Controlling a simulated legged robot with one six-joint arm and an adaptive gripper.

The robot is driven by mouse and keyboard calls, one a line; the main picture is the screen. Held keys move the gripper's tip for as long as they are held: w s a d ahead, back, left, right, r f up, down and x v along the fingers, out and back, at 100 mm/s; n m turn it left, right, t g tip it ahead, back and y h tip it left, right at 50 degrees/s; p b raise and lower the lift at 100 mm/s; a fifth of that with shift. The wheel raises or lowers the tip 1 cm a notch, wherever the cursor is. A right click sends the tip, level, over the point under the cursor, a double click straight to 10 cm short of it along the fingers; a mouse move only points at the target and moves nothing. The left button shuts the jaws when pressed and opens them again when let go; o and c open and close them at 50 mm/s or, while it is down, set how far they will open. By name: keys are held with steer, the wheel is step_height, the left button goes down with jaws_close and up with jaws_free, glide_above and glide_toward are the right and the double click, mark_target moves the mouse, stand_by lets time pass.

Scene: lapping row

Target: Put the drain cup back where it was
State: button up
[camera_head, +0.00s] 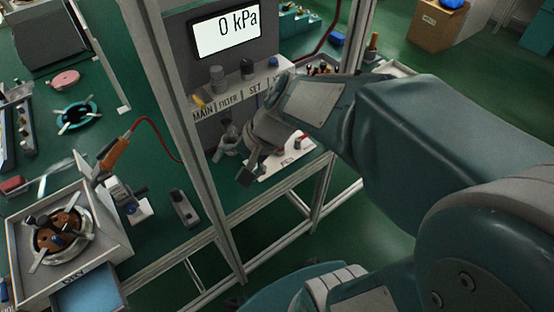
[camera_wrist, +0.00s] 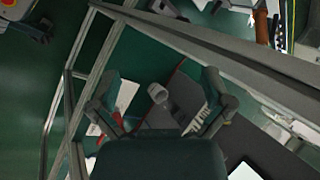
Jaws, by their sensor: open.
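A small grey cup-shaped part (camera_wrist: 158,93), which looks like the drain cup, shows between the spread fingers in the wrist view. I cannot tell whether it hangs or stands there. My gripper (camera_wrist: 160,76) is open around the line to it, with neither finger seen touching it. In the head view my gripper (camera_head: 236,164) is in front of the gauge stand, below the shelf (camera_head: 240,92) labelled MAIN, FILTER and SET. From there I cannot clearly tell the cup apart from the grey fingers.
A display (camera_head: 227,33) reading 0 kPa stands above the shelf. A white plate (camera_head: 292,160) lies on the bench beside my gripper. Metal frame posts (camera_head: 180,110) stand close to its left. A lapping unit (camera_head: 65,235) sits at the lower left.

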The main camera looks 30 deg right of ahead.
steer(key=s+d+r+n+t+h, duration=0.3)
steer(key=s+d+r+n+h, duration=0.2)
steer(key=s+r+n+h, duration=0.1)
steer(key=shift+s+d+r+n, duration=0.25)
steer(key=shift+s+n, duration=0.35)
steer(key=shift+s, duration=0.2)
